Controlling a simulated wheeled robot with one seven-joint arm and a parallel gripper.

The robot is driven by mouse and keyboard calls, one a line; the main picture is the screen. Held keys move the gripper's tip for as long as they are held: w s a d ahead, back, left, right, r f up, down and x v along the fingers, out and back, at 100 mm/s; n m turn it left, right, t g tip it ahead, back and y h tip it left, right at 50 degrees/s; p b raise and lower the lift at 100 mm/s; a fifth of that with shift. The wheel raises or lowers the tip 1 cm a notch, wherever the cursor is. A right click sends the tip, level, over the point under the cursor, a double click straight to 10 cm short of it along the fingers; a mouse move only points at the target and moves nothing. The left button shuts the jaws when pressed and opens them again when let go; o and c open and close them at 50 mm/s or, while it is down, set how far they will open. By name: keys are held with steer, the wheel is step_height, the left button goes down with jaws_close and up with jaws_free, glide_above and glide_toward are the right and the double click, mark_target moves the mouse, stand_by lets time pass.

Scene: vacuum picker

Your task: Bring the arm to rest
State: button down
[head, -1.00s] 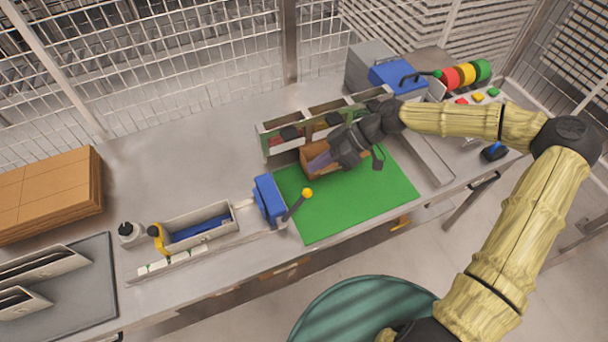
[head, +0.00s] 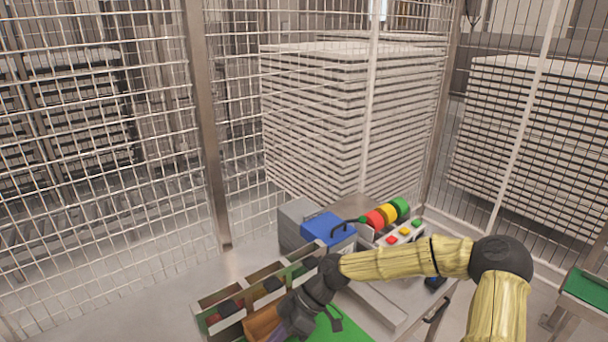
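My gripper (head: 292,322) shows in the head view at the bottom middle, at the end of my yellow arm. It is dark and stands over or beside a brown box (head: 262,323) on the table. The green mat (head: 343,328) shows just right of the gripper. The gripper's fingertips are partly cut off and blend with dark shapes, so I cannot tell whether they are open or touching the box.
A bin with compartments (head: 205,303) stands behind the brown box. A grey and blue unit (head: 327,228), a red, yellow and green light stack (head: 387,214) and a button panel (head: 404,236) stand behind my arm. A wire fence (head: 209,130) closes off the back.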

steer(key=s+d+f+m+t+h, duration=0.1)
steer(key=s+d+f+m+h, duration=0.15)
steer(key=d+m, duration=0.2)
steer(key=s+d+f+m+t+h, duration=0.1)
steer(key=s+d+f+m+h, duration=0.15)
steer(key=d, duration=0.25)
steer(key=s+d+r+m+t+h, duration=0.1)
steer(key=d+r+m+t, duration=0.1)
steer(key=d+r+m, duration=0.3)
steer(key=s+d+r+m+t+h+b, duration=0.1)
steer(key=s+d+r+m+t+h, duration=0.1)
steer(key=d+r+m, duration=0.3)
steer(key=d+m+t, duration=0.1)
steer(key=d, duration=0.2)
steer(key=shift+m, duration=0.4)
